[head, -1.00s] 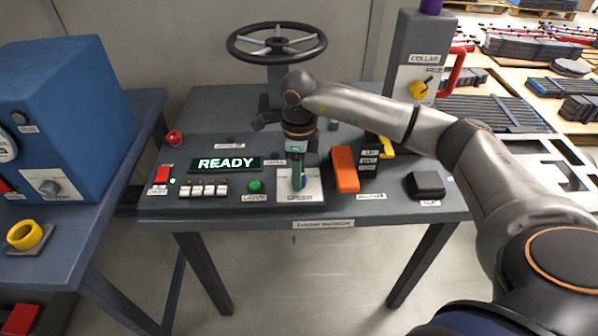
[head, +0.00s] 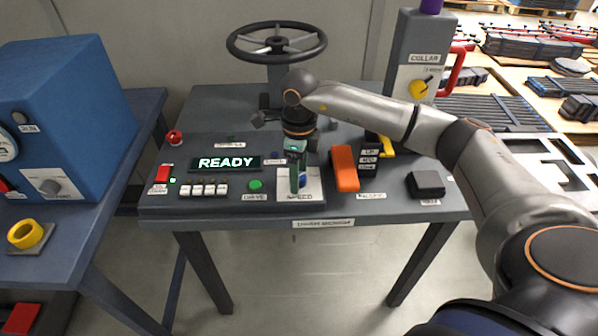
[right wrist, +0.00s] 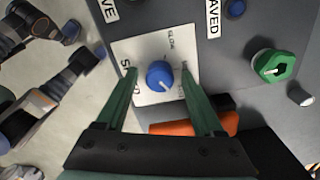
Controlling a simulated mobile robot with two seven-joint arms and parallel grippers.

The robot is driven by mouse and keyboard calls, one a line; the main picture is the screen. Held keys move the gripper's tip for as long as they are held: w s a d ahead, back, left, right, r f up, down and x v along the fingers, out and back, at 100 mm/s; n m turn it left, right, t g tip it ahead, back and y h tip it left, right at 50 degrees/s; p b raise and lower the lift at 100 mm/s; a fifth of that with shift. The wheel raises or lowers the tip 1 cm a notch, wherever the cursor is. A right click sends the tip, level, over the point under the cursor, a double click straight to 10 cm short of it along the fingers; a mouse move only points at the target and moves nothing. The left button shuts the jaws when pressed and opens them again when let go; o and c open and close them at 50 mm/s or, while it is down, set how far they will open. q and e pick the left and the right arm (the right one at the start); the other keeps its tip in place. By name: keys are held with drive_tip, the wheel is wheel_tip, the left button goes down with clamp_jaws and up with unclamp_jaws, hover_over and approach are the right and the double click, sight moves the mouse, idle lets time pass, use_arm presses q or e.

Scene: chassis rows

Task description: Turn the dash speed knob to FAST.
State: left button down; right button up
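The dash speed knob (right wrist: 159,75) is blue and round, with a pale pointer line, on a white SPEED plate (right wrist: 130,48). In the right wrist view it lies between the two green fingers of my right gripper (right wrist: 160,92), with a gap on each side. In the head view my right gripper (head: 298,175) points down over the SPEED plate (head: 313,192), and its finger hides most of the knob (head: 303,181). The plate's SLOW label is readable; the other labels are partly covered or too small. My left gripper does not show.
An orange lever (head: 344,168) stands just right of the plate. A green button (head: 255,185) and a READY display (head: 229,163) are to its left. A black pad (head: 426,184) lies right. A steering wheel (head: 277,43) rises behind. A green knob (right wrist: 273,66) shows in the wrist view.

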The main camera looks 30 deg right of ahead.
wheel_tip(320, 180, up, 12)
drive_tip(key=shift+r, duration=0.25)
idle(0.5)
idle(0.3)
